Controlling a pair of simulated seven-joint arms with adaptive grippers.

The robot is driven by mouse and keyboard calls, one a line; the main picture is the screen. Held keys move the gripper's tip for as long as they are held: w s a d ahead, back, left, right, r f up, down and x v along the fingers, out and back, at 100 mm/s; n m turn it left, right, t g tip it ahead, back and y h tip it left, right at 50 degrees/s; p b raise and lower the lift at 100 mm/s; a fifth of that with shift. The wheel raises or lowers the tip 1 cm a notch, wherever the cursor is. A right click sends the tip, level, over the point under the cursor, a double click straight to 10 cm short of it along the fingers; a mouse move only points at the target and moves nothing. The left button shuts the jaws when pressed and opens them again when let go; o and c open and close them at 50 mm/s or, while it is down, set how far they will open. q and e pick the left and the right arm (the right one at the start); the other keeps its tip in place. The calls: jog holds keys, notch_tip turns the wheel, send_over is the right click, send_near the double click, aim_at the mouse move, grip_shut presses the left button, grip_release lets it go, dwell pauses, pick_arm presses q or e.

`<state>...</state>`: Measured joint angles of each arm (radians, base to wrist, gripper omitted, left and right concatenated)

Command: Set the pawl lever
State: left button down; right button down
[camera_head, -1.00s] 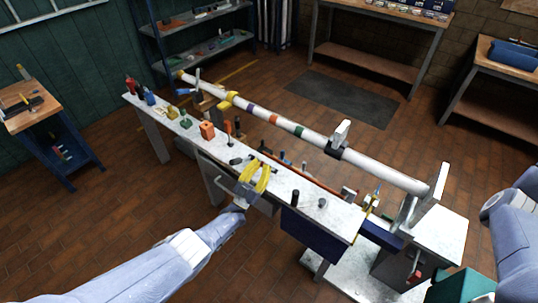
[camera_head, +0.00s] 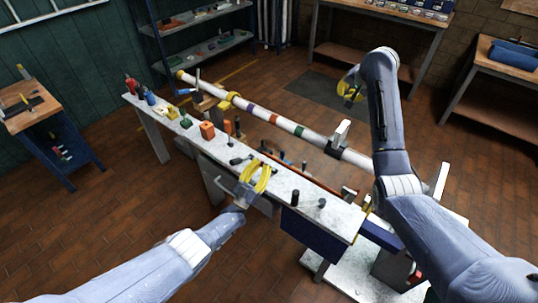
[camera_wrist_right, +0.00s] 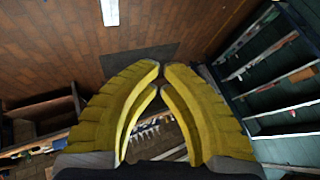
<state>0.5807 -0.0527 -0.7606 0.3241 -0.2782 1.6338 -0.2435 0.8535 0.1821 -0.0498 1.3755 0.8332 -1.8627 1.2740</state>
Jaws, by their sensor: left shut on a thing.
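I cannot tell for sure which part is the pawl lever. A long white mast (camera_head: 262,115) with coloured bands lies across trestles behind the white bench (camera_head: 285,185). A dark collar with an upright white block (camera_head: 341,132) sits on the mast. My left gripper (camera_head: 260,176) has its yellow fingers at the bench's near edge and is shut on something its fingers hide. My right gripper (camera_head: 350,88) is raised beyond the mast. In the right wrist view (camera_wrist_right: 162,78) its yellow fingertips nearly meet, with nothing seen between them.
An orange block (camera_head: 207,130), bottles and small tools stand along the bench's left half. Two dark pegs (camera_head: 295,198) stand near its right end. A white upright plate (camera_head: 441,180) is at the mast's right end, partly behind my right arm. Shelves and worktables line the walls.

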jog(key=s+a+f+g+h, duration=0.1)
jog(key=s+a+f+g, duration=0.2)
jog(key=a, duration=0.6)
jog(key=s+a+f+h, duration=0.1)
jog(key=s+a+f, duration=0.25)
jog(key=a, duration=0.65)
jog(key=s+a+f+g+h, duration=0.1)
jog(key=s+a+f+g, duration=0.1)
jog(key=s+a, duration=0.5)
notch_tip(320, 180, down, 12)
jog(key=w+a, duration=0.2)
jog(key=shift+w+a+r, duration=0.15)
jog(key=shift+w+a, duration=0.05)
jog(key=shift+w, duration=0.05)
